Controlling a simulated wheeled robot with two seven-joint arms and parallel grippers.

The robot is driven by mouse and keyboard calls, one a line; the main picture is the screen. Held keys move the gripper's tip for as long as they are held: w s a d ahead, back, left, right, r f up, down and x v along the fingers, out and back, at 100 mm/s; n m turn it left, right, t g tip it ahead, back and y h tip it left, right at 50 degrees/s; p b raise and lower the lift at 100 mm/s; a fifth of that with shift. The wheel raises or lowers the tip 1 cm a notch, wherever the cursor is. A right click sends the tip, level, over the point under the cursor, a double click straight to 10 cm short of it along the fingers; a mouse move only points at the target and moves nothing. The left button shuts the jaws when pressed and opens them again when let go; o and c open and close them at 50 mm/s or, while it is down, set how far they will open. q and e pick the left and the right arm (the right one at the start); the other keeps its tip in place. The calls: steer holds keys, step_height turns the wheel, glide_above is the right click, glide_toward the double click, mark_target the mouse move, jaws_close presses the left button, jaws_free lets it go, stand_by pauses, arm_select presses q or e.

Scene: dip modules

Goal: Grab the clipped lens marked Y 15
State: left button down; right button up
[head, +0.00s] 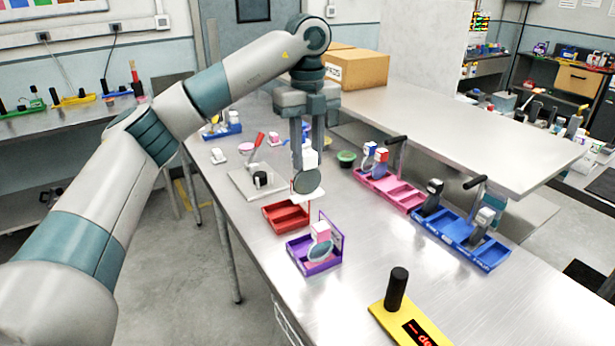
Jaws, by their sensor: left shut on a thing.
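My left gripper (308,146) points straight down over the table and is shut on a clipped lens (307,181). This lens is a round grey disc under a white clip block, held above the back edge of the red tray (270,222). Its marking is too small to read, so I cannot tell if it says Y 15. Another clipped lens (320,250), with a pink and white clip, sits in the purple tray (299,266) in front. Its marking is not readable either. My right gripper is not in view.
A pink tray (402,197) and a blue tray (487,261) with clipped pieces stand to the right. A yellow block with a black handle (396,290) is at the front. A green bowl (346,158) is behind.

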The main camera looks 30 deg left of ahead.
arm_select(q)
steer(key=shift+r, duration=1.2)
